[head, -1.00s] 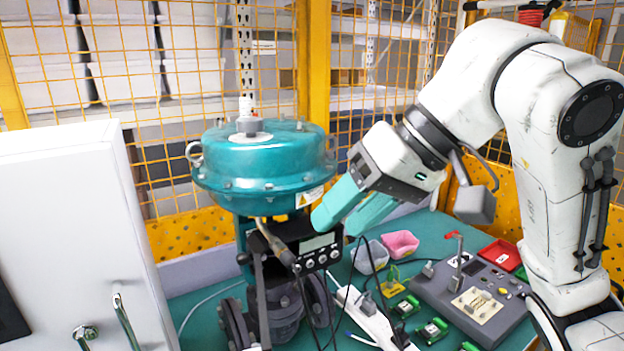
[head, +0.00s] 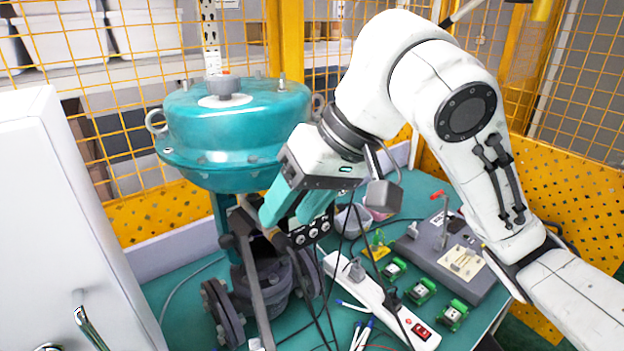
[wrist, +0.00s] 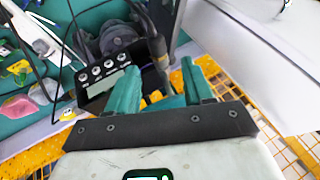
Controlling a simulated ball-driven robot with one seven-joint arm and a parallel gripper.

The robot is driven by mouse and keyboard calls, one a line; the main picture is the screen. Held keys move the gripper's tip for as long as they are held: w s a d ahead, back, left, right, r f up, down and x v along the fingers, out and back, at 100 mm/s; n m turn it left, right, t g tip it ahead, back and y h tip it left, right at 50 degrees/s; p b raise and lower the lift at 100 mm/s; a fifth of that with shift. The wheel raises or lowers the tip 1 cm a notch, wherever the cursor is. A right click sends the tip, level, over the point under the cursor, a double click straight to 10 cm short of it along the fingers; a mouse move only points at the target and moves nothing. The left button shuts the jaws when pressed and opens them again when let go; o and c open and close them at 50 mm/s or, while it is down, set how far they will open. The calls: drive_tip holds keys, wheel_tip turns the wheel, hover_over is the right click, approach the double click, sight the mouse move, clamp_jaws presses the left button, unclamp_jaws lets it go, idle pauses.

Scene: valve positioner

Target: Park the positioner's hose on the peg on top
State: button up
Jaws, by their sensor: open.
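The positioner is a black box (head: 316,232) with a display and round buttons, below the teal round actuator (head: 235,135). It also shows in the wrist view (wrist: 103,76). My gripper (head: 285,217) is open in front of the positioner. In the wrist view its teal fingers (wrist: 159,76) stand apart. The hose (wrist: 150,38), black with a tan end (wrist: 162,62), shows between and beyond the fingertips. I cannot tell whether they touch it. In the head view my gripper hides part of the hose. An upright grey fitting (head: 226,86) and slim studs (head: 282,80) stand on the actuator's top.
A white cabinet (head: 60,220) stands close on the left. A power strip (head: 375,300), green blocks (head: 423,290) and a grey panel (head: 440,255) lie on the right of the teal table. Yellow mesh fencing (head: 190,215) is behind. Black cables hang beside the positioner.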

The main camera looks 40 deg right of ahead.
sight(277, 229)
drive_tip(key=shift+x, duration=1.65)
drive_tip(key=shift+c, duration=0.4)
clamp_jaws()
